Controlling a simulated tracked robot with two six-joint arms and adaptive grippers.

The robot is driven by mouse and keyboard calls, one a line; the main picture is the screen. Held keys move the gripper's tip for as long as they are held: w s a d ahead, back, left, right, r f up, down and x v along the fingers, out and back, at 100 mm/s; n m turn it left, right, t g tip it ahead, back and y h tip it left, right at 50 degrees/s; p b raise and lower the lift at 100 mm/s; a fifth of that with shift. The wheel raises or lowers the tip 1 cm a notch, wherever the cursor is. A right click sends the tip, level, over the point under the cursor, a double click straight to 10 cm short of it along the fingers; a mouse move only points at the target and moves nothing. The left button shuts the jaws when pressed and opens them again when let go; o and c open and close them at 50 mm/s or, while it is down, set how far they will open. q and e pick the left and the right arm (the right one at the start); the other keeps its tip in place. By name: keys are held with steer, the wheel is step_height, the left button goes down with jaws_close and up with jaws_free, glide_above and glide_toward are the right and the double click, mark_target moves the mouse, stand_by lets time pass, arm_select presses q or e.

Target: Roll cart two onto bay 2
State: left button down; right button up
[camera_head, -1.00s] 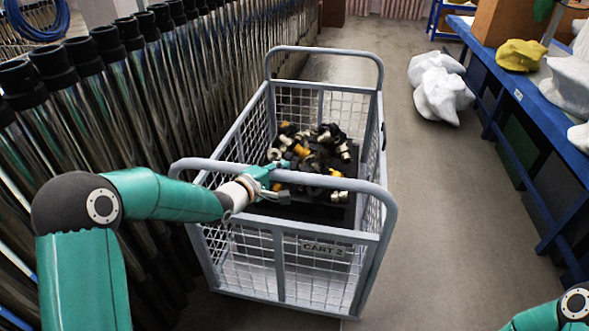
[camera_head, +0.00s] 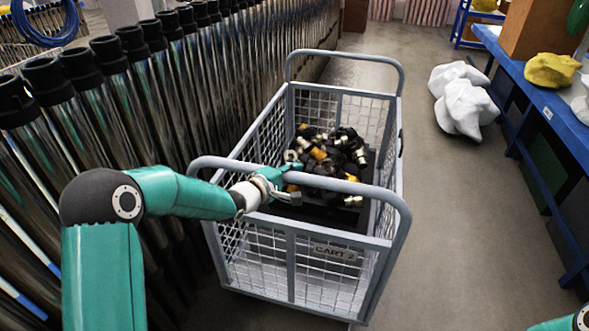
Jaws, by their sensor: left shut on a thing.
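Cart two (camera_head: 325,285) is a light grey mesh-sided cart with a "CART 2" plate on its near end. It stands upright on the floor just ahead of me and holds a heap of black, orange and metal fittings. My left gripper (camera_head: 284,178) is shut on the cart's near push handle, left of the handle's middle. My right gripper is out of view; only a bit of my right arm shows at the bottom right corner. I see no marking for bay 2.
A row of upright metal tubes (camera_head: 150,110) with black caps stands close along the cart's left side. White sacks (camera_head: 463,105) lie on the floor at right. A blue bench (camera_head: 556,112) runs along the right.

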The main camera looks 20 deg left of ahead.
arm_select(q)
steer(key=shift+w+d+r, duration=0.15)
steer(key=shift+w+r, duration=0.45)
steer(key=shift+r, duration=0.05)
steer(key=shift+w, duration=0.1)
steer(key=c, duration=0.8)
jaws_free()
steer(key=shift+d, duration=0.15)
steer(key=shift+c, duration=0.2)
steer(key=shift+f, duration=0.15)
steer(key=shift+f, duration=0.1)
steer(key=v, duration=1.2)
